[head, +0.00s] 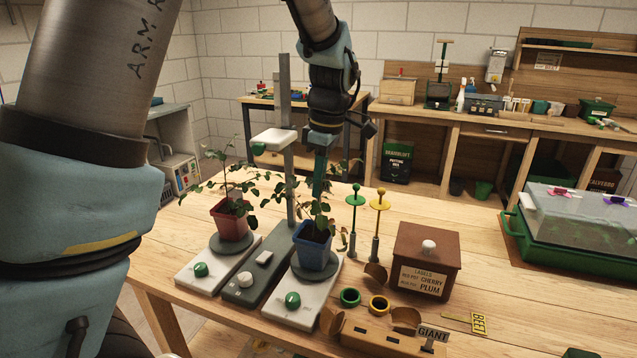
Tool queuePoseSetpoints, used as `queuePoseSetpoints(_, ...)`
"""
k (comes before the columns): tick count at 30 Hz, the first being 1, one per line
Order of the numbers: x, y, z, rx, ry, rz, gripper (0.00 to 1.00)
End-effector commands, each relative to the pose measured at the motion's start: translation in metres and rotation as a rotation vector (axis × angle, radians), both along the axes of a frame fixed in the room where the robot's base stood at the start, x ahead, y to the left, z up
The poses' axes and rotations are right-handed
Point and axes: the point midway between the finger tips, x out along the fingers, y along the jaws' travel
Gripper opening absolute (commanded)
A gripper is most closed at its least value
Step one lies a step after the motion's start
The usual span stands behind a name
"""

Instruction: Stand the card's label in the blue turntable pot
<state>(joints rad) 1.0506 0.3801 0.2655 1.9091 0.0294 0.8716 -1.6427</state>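The blue turntable pot (312,248) holds a leafy plant and stands on a dark disc on a white base with a green knob. The card (424,282) on the brown box's front seems to read red pot CHERRY, blue pot PLUM. No label reading PLUM can be made out. A black label reading GIANT (433,334) stands at the wooden block's right end. A yellow label reading BEET (478,322) lies on the table. My gripper (320,190) points down above the blue pot, among or in front of the leaves. Its fingers overlap, so its opening and any held thing are unclear.
A red pot (230,218) with a plant stands left, with a grey post (287,140) between the pots. Green and yellow plungers (378,225), rings (350,297) and the brown box (428,255) crowd the right. A green propagator (575,240) stands far right; table before it is clear.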

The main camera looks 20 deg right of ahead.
Motion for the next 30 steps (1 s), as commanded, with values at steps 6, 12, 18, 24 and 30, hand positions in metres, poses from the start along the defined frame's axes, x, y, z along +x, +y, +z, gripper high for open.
queuePoseSetpoints(6, 0.0, 0.0, -0.016, 0.0, 0.0, 0.0, 0.0)
queuePoseSetpoints(12, 0.0, 0.0, -0.027, 0.0, 0.0, 0.0, 0.0)
queuePoseSetpoints(18, 0.0, 0.0, -0.037, 0.001, 0.001, 0.0, 0.0)
queuePoseSetpoints(24, 0.0, 0.0, -0.048, 0.0, 0.0, 0.0, 0.0)
queuePoseSetpoints(30, 0.0, 0.0, -0.059, 0.001, 0.001, 0.0, 0.0)
